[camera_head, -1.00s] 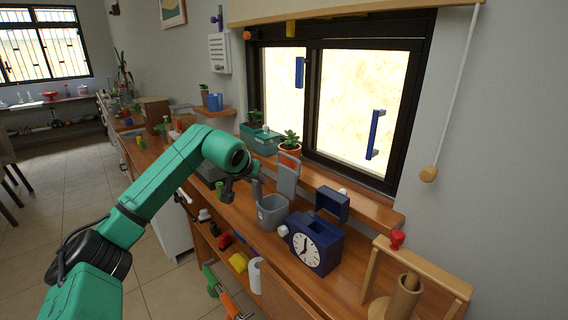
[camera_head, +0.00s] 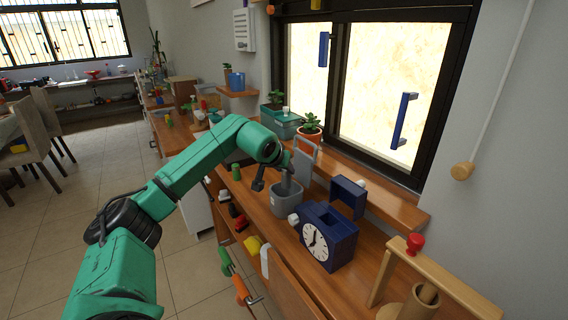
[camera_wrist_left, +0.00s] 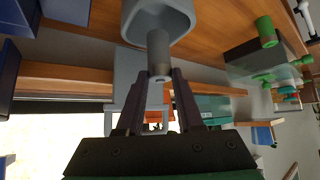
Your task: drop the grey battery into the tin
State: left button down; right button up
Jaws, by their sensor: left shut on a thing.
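The tin (camera_head: 288,199) is a grey open container on the wooden counter, with a grey upright panel (camera_head: 305,160) behind it. My left gripper (camera_head: 287,171) is just above the tin's opening. It is shut on the grey battery (camera_wrist_left: 158,48), a grey cylinder. In the left wrist view the fingertips (camera_wrist_left: 160,78) pinch one end of the battery, and the other end points into the mouth of the tin (camera_wrist_left: 128,22). I cannot tell whether the battery touches the tin's wall. My right gripper is not in view.
A dark blue clock (camera_head: 326,238) stands right of the tin, with a blue open box (camera_head: 348,196) behind it. A potted plant (camera_head: 310,130) is on the sill. A wooden frame (camera_head: 440,285) is at the near right.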

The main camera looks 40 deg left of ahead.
pick_arm(q)
notch_tip(320, 180, down, 7)
jog(key=b, duration=0.3)
jog(key=shift+f+b, duration=0.1)
jog(key=shift+b, duration=0.25)
jog(key=shift+f+b, duration=0.3)
jog(key=shift+f, duration=0.25)
jog(key=shift+c, duration=2.3)
grip_release()
jog(key=shift+s+f, duration=0.15)
jog(key=shift+s+r, duration=0.15)
jog(key=shift+r, duration=0.05)
jog(key=b+v, duration=0.3)
jog(key=v, duration=1.1)
